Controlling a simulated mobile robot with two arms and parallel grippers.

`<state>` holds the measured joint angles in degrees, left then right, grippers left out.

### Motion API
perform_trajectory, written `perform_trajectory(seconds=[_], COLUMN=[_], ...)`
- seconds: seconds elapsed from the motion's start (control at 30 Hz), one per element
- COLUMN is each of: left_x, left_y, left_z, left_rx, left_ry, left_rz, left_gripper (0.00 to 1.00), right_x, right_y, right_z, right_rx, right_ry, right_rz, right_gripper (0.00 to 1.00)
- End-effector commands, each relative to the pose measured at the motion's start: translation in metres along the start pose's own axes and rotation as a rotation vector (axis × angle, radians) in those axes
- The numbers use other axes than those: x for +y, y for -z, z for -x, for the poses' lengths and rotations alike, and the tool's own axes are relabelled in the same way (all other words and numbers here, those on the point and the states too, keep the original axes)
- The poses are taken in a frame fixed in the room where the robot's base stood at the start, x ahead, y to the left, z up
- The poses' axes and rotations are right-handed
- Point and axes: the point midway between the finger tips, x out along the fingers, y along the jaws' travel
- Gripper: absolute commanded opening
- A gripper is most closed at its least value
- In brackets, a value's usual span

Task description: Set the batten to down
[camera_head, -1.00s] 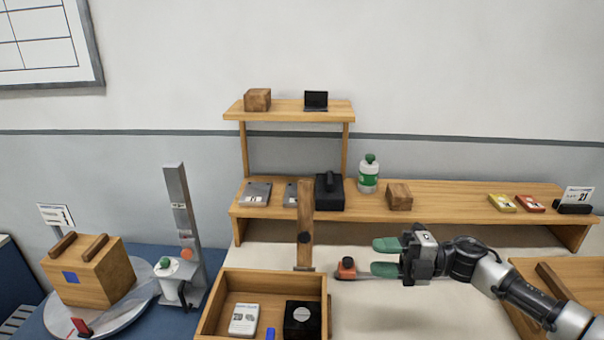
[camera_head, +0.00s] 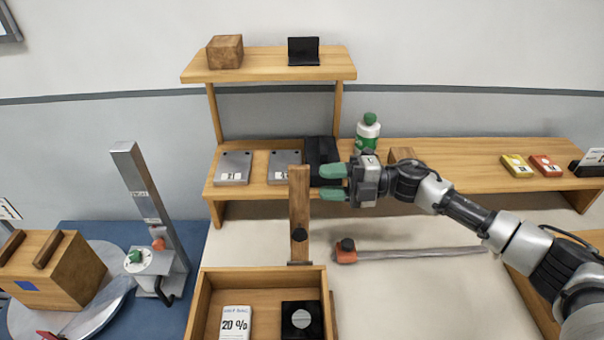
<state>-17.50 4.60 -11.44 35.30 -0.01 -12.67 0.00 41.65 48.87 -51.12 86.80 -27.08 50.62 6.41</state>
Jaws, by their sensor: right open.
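The batten (camera_head: 299,215) is a narrow wooden strip standing upright, with a dark round knob at its lower middle. It rises behind the open wooden box, and its base meets a small dark bracket. My right gripper (camera_head: 334,182) is open, with its green fingertips pointing left. The tips are close to the right side of the batten's upper end, and I see nothing between them. I cannot tell whether they touch the batten. My left gripper is not in view.
A wooden box (camera_head: 204,300) with a card and a black block stands in front. A metal bar with an orange end (camera_head: 345,252) lies on the pale table. The shelf (camera_head: 455,150) behind carries disks, a black case and a bottle (camera_head: 367,133). A metal post (camera_head: 150,205) stands at left.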

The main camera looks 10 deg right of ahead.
Motion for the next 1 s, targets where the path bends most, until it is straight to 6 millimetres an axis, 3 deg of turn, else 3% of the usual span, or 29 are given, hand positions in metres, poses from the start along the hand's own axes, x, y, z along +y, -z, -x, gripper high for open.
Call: perform_trajectory(seconds=[0.1,0.3,0.7,1.0], left_x=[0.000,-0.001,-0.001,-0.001], left_y=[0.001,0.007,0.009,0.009], left_z=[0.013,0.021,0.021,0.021], left_rx=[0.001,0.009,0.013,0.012], left_ry=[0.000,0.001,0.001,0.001], left_rz=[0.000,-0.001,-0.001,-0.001], left_gripper=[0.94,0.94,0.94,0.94], right_x=[0.004,0.002,0.000,0.000], right_y=[0.001,0.000,0.000,0.000], right_z=[-0.024,-0.049,-0.056,-0.056], right_rx=[0.002,-0.001,-0.001,-0.001], right_ry=[-0.002,-0.001,0.000,0.000], right_rz=[-0.002,-0.001,0.000,0.000], right_gripper=[0.43,0.43,0.43,0.00])
